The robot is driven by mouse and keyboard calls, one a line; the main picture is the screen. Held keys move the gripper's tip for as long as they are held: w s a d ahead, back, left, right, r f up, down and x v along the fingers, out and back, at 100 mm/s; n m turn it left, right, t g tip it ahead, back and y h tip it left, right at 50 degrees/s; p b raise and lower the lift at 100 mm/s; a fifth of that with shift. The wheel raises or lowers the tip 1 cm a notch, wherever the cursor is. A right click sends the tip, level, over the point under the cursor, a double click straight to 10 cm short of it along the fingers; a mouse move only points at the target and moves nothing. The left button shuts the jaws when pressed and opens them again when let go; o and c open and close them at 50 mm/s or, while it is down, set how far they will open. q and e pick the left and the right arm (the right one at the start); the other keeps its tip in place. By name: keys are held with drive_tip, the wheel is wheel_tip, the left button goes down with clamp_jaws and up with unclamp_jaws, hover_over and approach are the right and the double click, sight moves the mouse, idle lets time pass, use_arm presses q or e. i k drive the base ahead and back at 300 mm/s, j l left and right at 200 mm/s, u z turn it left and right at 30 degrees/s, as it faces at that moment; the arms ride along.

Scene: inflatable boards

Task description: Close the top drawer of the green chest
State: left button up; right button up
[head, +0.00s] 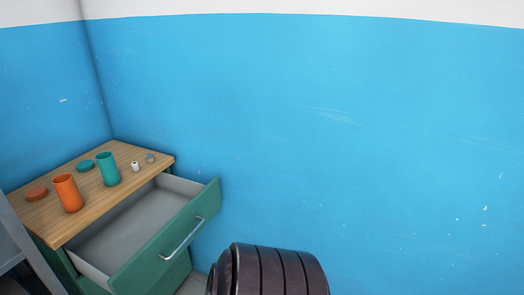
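A green chest (61,265) with a wooden top stands in the left corner. Its top drawer (148,250) is pulled well out toward the lower right. The drawer has a green front with a silver bar handle (181,238), and its grey inside looks empty. Neither of my grippers shows in the head view, and nothing is seen touching the drawer.
On the chest top (107,201) stand an orange cup (67,193), a teal cup (107,169), an orange disc (36,194), a teal disc (85,166) and small items. Blue walls (330,130) close in behind. A dark ribbed cylindrical shape (270,270) fills the bottom centre.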

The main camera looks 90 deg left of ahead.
sight(126, 251)
drive_tip(key=u, duration=3.45)
